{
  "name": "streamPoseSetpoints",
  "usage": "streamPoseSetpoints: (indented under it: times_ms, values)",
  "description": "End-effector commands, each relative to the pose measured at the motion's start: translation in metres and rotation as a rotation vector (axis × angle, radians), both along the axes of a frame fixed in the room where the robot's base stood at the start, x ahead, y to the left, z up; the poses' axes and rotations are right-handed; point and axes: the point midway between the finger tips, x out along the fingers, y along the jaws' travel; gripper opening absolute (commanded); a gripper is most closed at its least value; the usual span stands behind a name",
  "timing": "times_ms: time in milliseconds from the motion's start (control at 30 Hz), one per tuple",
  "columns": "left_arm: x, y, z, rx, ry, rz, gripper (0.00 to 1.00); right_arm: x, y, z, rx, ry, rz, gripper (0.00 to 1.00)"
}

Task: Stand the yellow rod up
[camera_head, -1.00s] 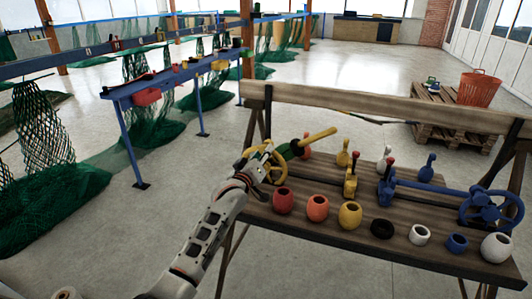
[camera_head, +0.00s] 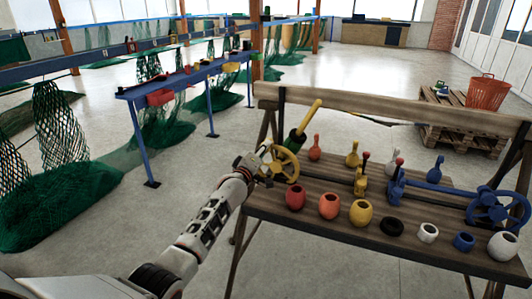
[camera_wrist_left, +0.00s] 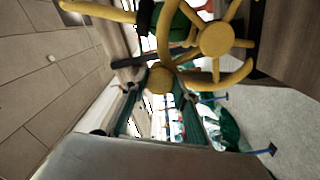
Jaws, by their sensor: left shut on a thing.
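The yellow rod (camera_head: 310,116) rises from a green collar (camera_head: 293,140) at the left end of the wooden bench, tilted up to the right, steep but not vertical. It also shows in the left wrist view (camera_wrist_left: 98,11). A yellow handwheel (camera_head: 287,165) is beside the green collar. In the left wrist view the wheel (camera_wrist_left: 216,40) fills the top, with a round yellow knob (camera_wrist_left: 160,79) on its rim. My left gripper (camera_head: 264,152) is at the wheel's left side, its fingers (camera_wrist_left: 160,98) shut on that knob. My right gripper is not in view.
Several pots, including a red pot (camera_head: 295,197) and a yellow pot (camera_head: 360,212), line the bench's front edge. Several small levers stand behind them. A blue handwheel (camera_head: 498,212) with a blue rod (camera_head: 440,188) lying low is at the right. Open floor lies left of the bench.

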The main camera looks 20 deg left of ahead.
Motion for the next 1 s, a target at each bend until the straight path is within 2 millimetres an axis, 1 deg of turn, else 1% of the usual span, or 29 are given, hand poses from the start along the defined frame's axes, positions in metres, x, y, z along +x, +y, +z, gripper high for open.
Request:
streamPoseSetpoints:
  times_ms: [33, 500, 1000]
  values:
    - [0.001, 0.007, -0.002, -0.018, 0.002, 0.006, 0.0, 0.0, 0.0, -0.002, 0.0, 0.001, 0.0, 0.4]
    - [0.003, 0.028, -0.014, -0.251, 0.01, 0.005, 0.0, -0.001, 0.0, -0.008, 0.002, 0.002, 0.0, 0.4]
    - [0.004, 0.04, -0.025, -0.419, 0.016, 0.004, 0.0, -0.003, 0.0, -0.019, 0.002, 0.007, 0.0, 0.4]
